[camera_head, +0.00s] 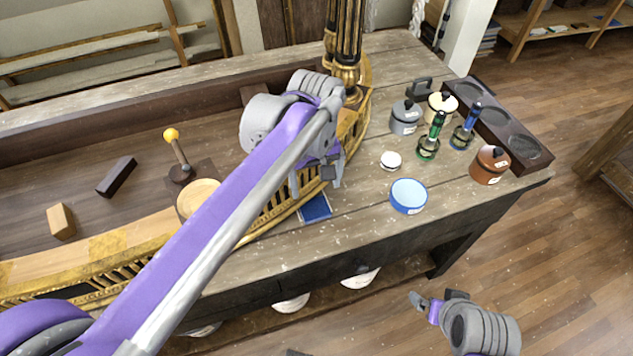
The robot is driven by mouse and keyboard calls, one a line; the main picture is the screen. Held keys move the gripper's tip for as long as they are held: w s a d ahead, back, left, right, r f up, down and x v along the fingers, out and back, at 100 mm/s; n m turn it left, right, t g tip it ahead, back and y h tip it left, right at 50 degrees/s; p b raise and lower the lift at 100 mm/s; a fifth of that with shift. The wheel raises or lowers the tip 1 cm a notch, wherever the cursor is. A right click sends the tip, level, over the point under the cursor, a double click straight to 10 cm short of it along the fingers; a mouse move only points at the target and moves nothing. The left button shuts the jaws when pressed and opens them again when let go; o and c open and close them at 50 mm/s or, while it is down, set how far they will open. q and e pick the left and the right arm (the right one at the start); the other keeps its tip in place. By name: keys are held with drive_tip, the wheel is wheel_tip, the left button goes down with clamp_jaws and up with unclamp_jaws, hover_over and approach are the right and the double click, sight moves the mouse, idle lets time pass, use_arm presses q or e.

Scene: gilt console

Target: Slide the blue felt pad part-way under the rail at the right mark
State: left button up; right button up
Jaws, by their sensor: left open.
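The blue felt pad (315,210) lies on the bench top by the front of the gilt rail (268,216), near its right end. Whether its far edge is under the rail is hidden by my gripper. My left gripper (315,188) is open, its two grey fingers pointing down just behind the pad, over the rail's edge. I cannot tell whether they touch the pad. My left arm crosses the picture and hides much of the rail. My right gripper (420,302) is low at the right, off the bench front, away from the pad; its jaws are unclear. I cannot make out the right mark.
Several pots, two handled bottles and a dark tray with round wells (535,158) fill the right end. A gilt column (343,45) rises behind. Bench between pad and tin is clear.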

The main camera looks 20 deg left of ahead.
sight(316, 212)
use_arm(q)
drive_tip(key=shift+d, duration=0.1)
idle(0.3)
wheel_tip(316, 212, down, 11)
drive_tip(key=shift+r+b, duration=0.1)
drive_tip(key=shift+b, duration=0.35)
drive_tip(key=shift+c, duration=0.3)
drive_tip(key=c, duration=1)
drive_tip(key=shift+w, duration=0.1)
drive_tip(key=shift+w, duration=0.1)
